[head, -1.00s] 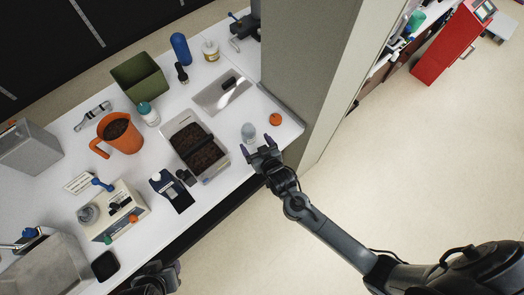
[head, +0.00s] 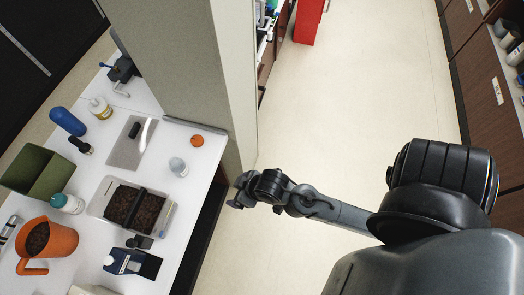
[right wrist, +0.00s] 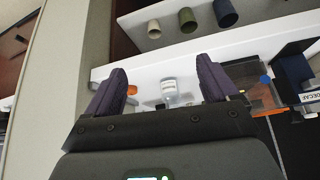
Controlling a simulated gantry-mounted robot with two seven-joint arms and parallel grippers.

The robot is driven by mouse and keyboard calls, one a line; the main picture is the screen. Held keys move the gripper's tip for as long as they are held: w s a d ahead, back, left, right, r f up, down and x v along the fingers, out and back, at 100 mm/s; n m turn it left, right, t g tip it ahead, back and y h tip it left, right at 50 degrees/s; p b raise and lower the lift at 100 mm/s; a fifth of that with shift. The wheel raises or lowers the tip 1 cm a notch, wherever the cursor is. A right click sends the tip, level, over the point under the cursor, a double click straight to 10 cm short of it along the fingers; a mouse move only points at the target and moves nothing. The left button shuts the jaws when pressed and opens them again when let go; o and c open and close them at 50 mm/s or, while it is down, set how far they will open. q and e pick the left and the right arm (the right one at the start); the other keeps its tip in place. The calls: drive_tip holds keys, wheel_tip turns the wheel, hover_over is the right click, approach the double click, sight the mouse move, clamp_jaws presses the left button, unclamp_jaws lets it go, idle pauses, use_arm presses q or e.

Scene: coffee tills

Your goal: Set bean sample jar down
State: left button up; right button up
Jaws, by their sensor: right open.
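The bean sample jar (head: 178,166) is a small clear jar with a pale label. It stands on the white counter near the edge, close to a round orange item. In the right wrist view the jar (right wrist: 168,91) shows between and beyond the two fingers, not held. My right gripper (head: 236,192) is open and empty, past the counter's edge and to the right of the jar, with a clear gap between them. My left gripper is out of view.
The orange item (head: 197,140), a steel tray (head: 122,152) and a bean-filled container (head: 172,212) surround the jar. A grey pillar (head: 180,60) rises behind. An orange jug (head: 62,238) stands farther left. Open floor lies to the right.

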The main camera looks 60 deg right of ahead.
drive_tip(key=s+d+r+g, duration=0.2)
drive_tip(key=s, duration=0.5)
drive_tip(key=shift+d+r+n+g+h, duration=0.2)
drive_tip(key=shift+n+g+h, duration=0.1)
drive_tip(key=shift+g, duration=0.1)
wheel_tip(320, 180, up, 19)
drive_tip(key=p, duration=1.8)
drive_tip(key=shift+p, duration=0.4)
drive_tip(key=shift+f, duration=0.2)
